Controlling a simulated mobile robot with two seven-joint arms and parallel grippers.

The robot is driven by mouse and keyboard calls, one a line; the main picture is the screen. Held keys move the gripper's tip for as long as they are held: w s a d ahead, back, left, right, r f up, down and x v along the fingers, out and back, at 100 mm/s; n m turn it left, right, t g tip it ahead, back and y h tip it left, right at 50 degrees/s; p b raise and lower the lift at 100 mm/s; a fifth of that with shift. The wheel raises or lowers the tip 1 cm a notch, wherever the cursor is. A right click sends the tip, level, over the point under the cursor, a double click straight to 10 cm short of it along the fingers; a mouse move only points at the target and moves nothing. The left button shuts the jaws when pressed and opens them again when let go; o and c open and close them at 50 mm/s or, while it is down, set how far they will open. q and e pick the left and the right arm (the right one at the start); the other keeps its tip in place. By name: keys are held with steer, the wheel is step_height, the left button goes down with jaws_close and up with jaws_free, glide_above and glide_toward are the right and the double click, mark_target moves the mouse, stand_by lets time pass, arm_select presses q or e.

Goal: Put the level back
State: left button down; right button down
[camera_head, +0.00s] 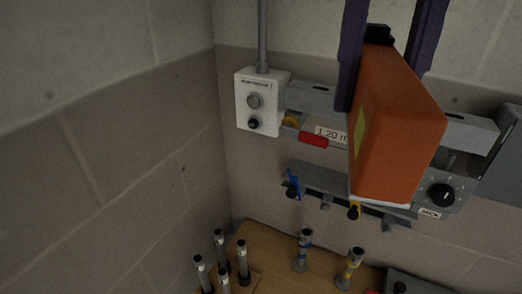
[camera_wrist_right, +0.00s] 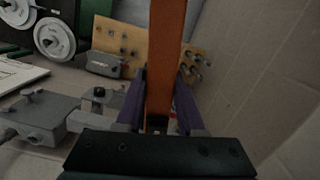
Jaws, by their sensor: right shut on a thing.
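The level (camera_head: 400,125) is an orange block with a yellow-green patch on its left face and a pale lower end. It hangs between the purple fingers of my right gripper (camera_head: 387,75), which is shut on it. In the head view it is in front of the wall fixtures and hides part of them. In the right wrist view the level (camera_wrist_right: 166,60) is a narrow orange bar between the fingers (camera_wrist_right: 160,112). I cannot tell whether it touches anything behind it. My left gripper is in neither view.
A white control box (camera_head: 257,103) with a conduit is on the wall, left of a grey rail (camera_head: 312,97) with a 1.20 m label. A grey ledge (camera_head: 320,180) and a knob panel (camera_head: 450,185) are lower. Several posts stand on a wooden board (camera_head: 270,255).

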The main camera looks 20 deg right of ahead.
steer(key=w+d+f+m+b, duration=0.1)
steer(key=f+m+b, duration=0.6)
steer(key=f+b, duration=0.9)
steer(key=w+d+f+m+t+b, duration=0.1)
steer(key=f+m+b, duration=0.5)
steer(key=f+b, duration=1)
steer(key=w+d+f+m+t+b, duration=0.1)
steer(key=f+m+b, duration=0.6)
steer(key=f+b, duration=0.9)
steer(key=shift+w+d+f+m, duration=0.15)
steer(key=shift+w+f, duration=0.15)
steer(key=shift+f, duration=1.9)
steer(key=shift+w+d+f+m, duration=0.1)
steer(key=shift+w+d+f, duration=0.15)
steer(key=shift+f, duration=1.9)
steer(key=shift+w+d+f+m, duration=0.1)
steer(key=shift+w+f, duration=0.2)
steer(key=shift+f, duration=1.9)
steer(key=shift+f+b, duration=0.45)
steer(key=shift+f, duration=2.1)
steer(key=shift+f, duration=0.25)
steer(key=c, duration=0.5)
jaws_free()
steer(key=shift+r, duration=0.1)
